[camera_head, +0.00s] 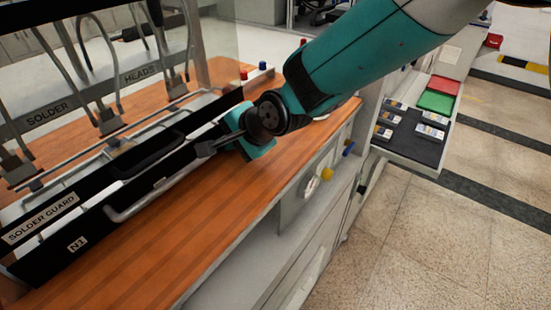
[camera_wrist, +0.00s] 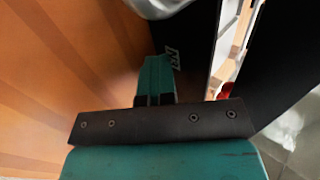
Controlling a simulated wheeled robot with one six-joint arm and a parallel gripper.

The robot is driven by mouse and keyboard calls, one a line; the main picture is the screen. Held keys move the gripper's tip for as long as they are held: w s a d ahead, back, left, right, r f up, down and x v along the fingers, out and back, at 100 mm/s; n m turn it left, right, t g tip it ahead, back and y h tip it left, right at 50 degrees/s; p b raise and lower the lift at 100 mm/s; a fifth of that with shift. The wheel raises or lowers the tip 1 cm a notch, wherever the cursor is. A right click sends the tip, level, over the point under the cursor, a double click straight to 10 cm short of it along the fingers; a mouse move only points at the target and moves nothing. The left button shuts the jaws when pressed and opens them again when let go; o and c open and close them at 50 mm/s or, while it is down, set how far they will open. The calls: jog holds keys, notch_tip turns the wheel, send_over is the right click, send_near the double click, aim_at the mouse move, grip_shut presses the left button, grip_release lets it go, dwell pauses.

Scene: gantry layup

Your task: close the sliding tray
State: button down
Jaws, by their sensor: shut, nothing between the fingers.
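The sliding tray seems to be the long unit with a black front panel (camera_head: 90,245) marked N1 and a silver bar handle (camera_head: 150,200), low on the wooden bench. In the wrist view its dark front (camera_wrist: 190,40) stands upright beside my fingers, with part of the handle (camera_wrist: 160,8) at the top edge. My gripper (camera_head: 203,148) is at the right end of this front, shut and empty. In the wrist view the closed fingers (camera_wrist: 157,75) point along the panel; I cannot tell whether they touch it. A pale gap (camera_wrist: 228,45) shows behind the front.
A black solder guard (camera_head: 45,218) with its own dark handle runs behind the tray front. Solder heads (camera_head: 105,115) with hoses stand above. The wooden bench top (camera_head: 200,225) is bare in front. A side shelf (camera_head: 415,140) with small parts stands at right, beside open floor.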

jog(key=d, duration=0.1)
jog(key=s+d+b, duration=0.1)
jog(key=s+d, duration=0.1)
jog(key=d, duration=0.1)
jog(key=shift+s+r, duration=0.2)
jog(key=shift+r, duration=0.1)
jog(key=b+v, duration=0.2)
jog(key=v, duration=0.6)
jog(key=shift+b, duration=0.35)
jog(key=shift+s+d+r, duration=0.3)
jog(key=shift+d+r, duration=0.05)
jog(key=shift+d, duration=0.1)
jog(key=s+d+f+n+g+h+b, duration=0.1)
jog(key=s+d+n+g+h, duration=0.2)
jog(key=s+d+n, duration=1)
jog(key=s+d+g, duration=0.2)
jog(key=s+d, duration=0.2)
jog(key=d, duration=0.1)
jog(key=shift+h, duration=0.4)
